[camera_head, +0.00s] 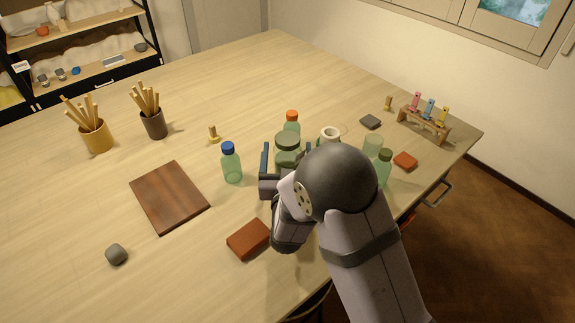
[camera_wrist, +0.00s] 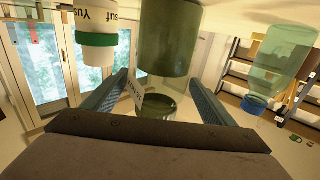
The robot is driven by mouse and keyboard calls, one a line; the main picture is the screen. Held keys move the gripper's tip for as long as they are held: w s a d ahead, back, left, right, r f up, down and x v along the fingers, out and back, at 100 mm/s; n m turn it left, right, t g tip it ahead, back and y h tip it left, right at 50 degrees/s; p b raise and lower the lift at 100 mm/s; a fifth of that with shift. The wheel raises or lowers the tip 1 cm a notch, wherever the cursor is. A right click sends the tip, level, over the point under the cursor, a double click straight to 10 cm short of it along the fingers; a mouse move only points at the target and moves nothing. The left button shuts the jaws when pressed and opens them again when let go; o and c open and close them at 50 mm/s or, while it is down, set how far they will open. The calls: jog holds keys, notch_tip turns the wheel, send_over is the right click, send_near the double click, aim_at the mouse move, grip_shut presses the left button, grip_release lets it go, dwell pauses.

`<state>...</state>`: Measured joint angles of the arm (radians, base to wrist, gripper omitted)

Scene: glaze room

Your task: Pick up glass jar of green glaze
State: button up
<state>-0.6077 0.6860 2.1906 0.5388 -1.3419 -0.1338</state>
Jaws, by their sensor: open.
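In the wrist view, where the scene is upside down, the dark green jar (camera_wrist: 168,40) fills the top middle. Its clear glass part and lid show below, with a small white tag beside them. My gripper (camera_wrist: 159,78) is open. Its two blue-grey fingers lie left and right of the jar in the picture; I cannot tell whether either touches it. In the head view, one finger shows left of the jar.
A blue-capped bottle (camera_head: 232,163) stands left of the jar, an orange-capped bottle (camera_head: 292,121) behind it. A white cup with a green band (camera_wrist: 97,35) is close by. A green-capped bottle (camera_head: 384,170) stands right. A red-brown block (camera_head: 248,239) lies in front.

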jog(key=shift+w, duration=0.1)
grip_shut()
jog(key=shift+r, duration=0.1)
jog(key=shift+r, duration=0.1)
